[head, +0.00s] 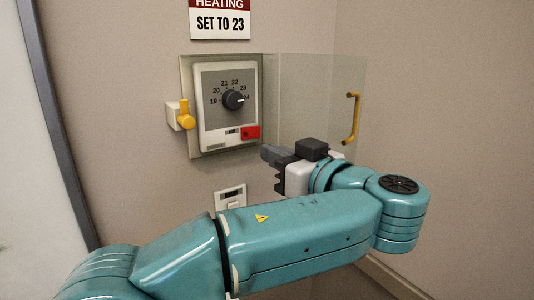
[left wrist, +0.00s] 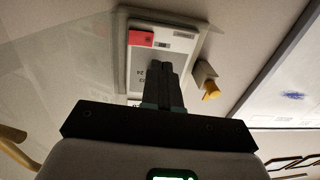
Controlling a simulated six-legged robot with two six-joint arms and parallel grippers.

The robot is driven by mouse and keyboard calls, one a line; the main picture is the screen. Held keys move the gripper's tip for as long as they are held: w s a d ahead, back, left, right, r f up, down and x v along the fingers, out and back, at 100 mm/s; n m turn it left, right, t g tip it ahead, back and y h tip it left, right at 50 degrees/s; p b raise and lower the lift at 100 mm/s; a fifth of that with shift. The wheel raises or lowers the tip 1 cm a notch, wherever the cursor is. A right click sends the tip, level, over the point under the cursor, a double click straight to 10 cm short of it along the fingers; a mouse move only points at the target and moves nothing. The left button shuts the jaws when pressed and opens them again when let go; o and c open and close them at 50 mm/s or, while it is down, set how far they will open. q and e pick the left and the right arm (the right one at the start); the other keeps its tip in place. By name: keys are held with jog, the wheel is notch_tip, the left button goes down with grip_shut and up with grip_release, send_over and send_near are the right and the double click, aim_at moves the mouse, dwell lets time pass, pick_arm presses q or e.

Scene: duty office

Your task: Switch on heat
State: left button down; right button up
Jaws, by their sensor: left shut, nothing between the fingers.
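The thermostat (head: 211,130) is a pale panel on the wall with a black dial (head: 233,100) and numbers 19 to 24. The dial's white mark points right, toward 24. A red switch (head: 250,132) sits at its lower right; I cannot tell its position. The switch also shows in the left wrist view (left wrist: 141,39), where the panel appears upside down. My left gripper (head: 267,153) is shut and empty, just below and right of the red switch, apparently apart from it. In the left wrist view its fingers (left wrist: 157,68) hide part of the dial. My right gripper is out of view.
A clear cover (head: 300,100) with a yellow handle (head: 352,118) stands swung open to the right. A yellow latch (head: 185,116) is at the panel's left. A sign (head: 220,22) above reads "SET TO 23". A white wall switch (head: 230,197) is below.

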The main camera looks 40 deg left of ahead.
pick_arm(q)
jog(key=shift+s+v, duration=0.4)
jog(key=shift+v, duration=2.1)
jog(key=w+d+f+m+t+h, duration=0.1)
jog(key=w+f+m+h, duration=0.1)
jog(key=w+f+m, duration=0.45)
jog(key=w+f+m+t+h, duration=0.1)
jog(key=f+m+h, duration=0.2)
jog(key=f, duration=0.7)
notch_tip(320, 180, down, 21)
jog(key=d+m+g+h, duration=0.2)
jog(key=m+g+h, duration=0.1)
jog(key=m+h, duration=0.25)
jog(key=s+d+f+n+g+h, duration=0.1)
jog(key=s+d+f+h, duration=0.1)
jog(key=s+f, duration=0.6)
jog(key=s+d+f+n+g+h, duration=0.1)
jog(key=s+f+h, duration=0.4)
jog(key=f, duration=0.5)
jog(key=s+d+f+g+h, duration=0.2)
jog(key=s+d+f+h, duration=0.1)
jog(key=s+f, duration=0.6)
jog(key=shift+s+d+n+h, duration=0.35)
jog(key=shift+s+d+n, duration=0.05)
jog(key=shift+s, duration=0.4)
